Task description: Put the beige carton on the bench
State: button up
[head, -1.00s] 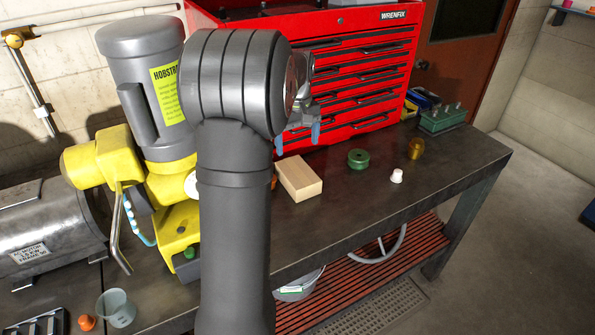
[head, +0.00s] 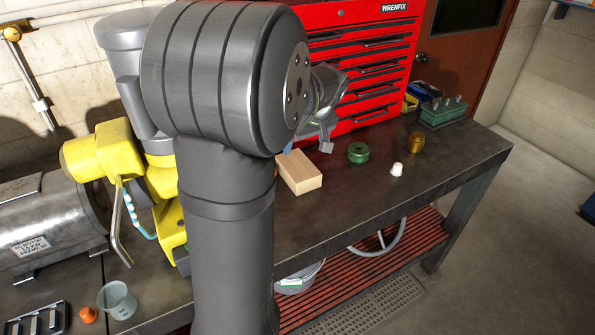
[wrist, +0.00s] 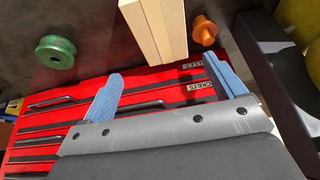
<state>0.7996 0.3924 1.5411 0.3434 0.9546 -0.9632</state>
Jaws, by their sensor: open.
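The beige carton (head: 301,175) lies on the dark bench (head: 345,215), in front of the red tool chest. In the wrist view the carton (wrist: 157,28) shows at the top middle, beyond and between my two blue fingertips. My gripper (head: 306,148) is just above and behind the carton in the head view, partly hidden by my own arm.
A green spool (head: 358,152), a white cup-like piece (head: 397,169) and an amber piece (head: 416,141) stand right of the carton. An orange piece (wrist: 204,31) is close beside it. The red tool chest (head: 365,75) stands behind. The bench's right front is clear.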

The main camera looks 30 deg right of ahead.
aim_at(298, 165)
jog(key=x, duration=0.7)
jog(key=shift+f, duration=0.25)
jog(key=shift+s+a+x, duration=0.1)
jog(key=shift+s+x, duration=0.05)
jog(key=shift+x, duration=0.75)
jog(key=shift+s+a+x, duration=0.1)
jog(key=shift+s+x, duration=0.05)
jog(key=shift+x, duration=0.75)
jog(key=shift+s+x, duration=0.15)
jog(key=shift+x, duration=0.75)
jog(key=shift+f, duration=0.2)
jog(key=c, duration=1)
jog(key=shift+r, duration=0.1)
